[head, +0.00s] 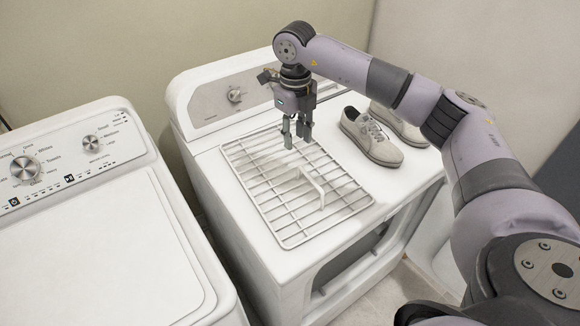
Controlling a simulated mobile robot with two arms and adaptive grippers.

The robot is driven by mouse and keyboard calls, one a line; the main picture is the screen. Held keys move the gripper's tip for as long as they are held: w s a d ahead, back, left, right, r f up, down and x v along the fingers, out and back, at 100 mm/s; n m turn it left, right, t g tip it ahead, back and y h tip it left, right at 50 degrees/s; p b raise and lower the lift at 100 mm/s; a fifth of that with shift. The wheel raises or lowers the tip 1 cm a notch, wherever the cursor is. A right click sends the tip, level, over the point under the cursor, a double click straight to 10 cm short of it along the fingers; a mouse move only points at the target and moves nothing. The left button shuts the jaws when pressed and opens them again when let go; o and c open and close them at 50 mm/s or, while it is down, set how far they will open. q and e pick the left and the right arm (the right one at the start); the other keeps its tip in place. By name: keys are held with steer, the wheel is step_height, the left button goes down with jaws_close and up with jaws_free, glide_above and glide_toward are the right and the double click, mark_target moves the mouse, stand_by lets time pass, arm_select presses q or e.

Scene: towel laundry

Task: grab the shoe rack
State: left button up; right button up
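The shoe rack (262,184) is a flat white wire grid with a raised white handle (313,186) near its middle. It lies on top of the white dryer on the right. My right gripper (296,134) points down above the far part of the rack, behind the handle. Its two fingers show a gap with nothing between them. The handle is apart from the fingers. I cannot tell how high the fingertips are above the wires. My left gripper is not in view.
A pair of grey shoes (371,138) sits on the dryer top (215,160), right of the rack and under my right arm. The dryer's control panel (215,105) stands behind. A white washer (95,240) is at the left, with a narrow gap between. The dryer door (437,236) is open.

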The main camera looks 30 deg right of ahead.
steer(key=p, duration=0.1)
glide_toward(298, 178)
steer(key=w, duration=0.1)
steer(key=shift+d+f, duration=0.1)
steer(key=shift+f, duration=0.75)
steer(key=shift+f+p, duration=0.25)
steer(key=shift+p, duration=0.3)
steer(key=f+p, duration=0.2)
steer(key=f, duration=0.1)
steer(key=shift+s+d+f, duration=0.15)
steer(key=shift+s+f, duration=0.1)
steer(key=shift+s, duration=0.15)
steer(key=shift+f, duration=0.65)
steer(key=shift+c, duration=0.4)
jaws_close()
